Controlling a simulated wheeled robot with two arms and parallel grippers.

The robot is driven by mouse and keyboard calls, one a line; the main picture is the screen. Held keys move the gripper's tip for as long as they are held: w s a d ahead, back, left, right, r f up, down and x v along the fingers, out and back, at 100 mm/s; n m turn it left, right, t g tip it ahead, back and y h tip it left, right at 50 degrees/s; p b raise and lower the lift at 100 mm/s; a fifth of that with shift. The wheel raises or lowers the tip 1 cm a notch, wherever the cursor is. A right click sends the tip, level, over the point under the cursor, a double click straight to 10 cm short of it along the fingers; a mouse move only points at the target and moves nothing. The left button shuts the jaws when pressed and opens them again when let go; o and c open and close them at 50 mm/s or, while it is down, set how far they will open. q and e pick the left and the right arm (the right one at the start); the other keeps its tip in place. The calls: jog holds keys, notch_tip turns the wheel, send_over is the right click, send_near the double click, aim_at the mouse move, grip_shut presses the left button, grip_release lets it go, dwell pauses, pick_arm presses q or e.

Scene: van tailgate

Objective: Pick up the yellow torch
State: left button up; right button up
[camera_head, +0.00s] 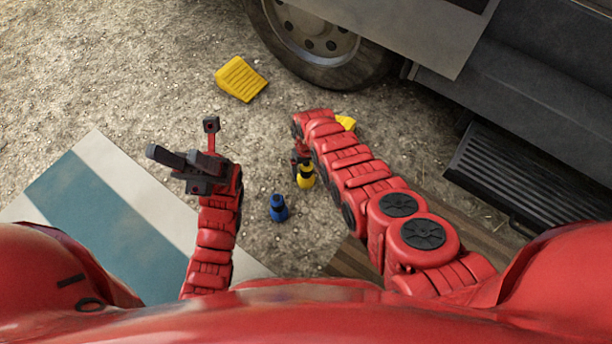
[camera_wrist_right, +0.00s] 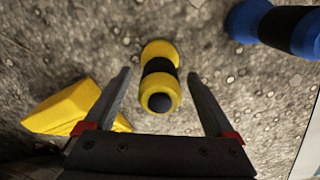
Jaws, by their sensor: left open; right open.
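The yellow torch (camera_head: 306,177) stands on the gravel with a black band around its middle; its upper part is close to my right arm in the head view. In the right wrist view the yellow torch (camera_wrist_right: 160,76) lies between the open fingers of my right gripper (camera_wrist_right: 160,82), with a gap on each side. In the head view my right gripper is mostly hidden behind its own arm.
A blue torch (camera_head: 278,208) stands close by; it also shows in the right wrist view (camera_wrist_right: 280,27). A yellow wedge (camera_head: 241,79) lies near the van wheel (camera_head: 318,38). Another yellow wedge (camera_wrist_right: 68,108) is left of the gripper. A black step (camera_head: 530,170) is at right.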

notch_tip(320, 180, down, 2)
jog(key=shift+b, duration=0.85)
pick_arm(q)
jog(key=s+a+r+m+t+y, duration=0.4)
jog(key=s+m+t+y, duration=0.3)
jog(key=m+y, duration=0.3)
jog(key=a+y, duration=0.1)
jog(key=y, duration=0.2)
jog(key=shift+s+a+y, duration=0.25)
jog(key=shift+y, duration=0.15)
pick_arm(e)
grip_shut()
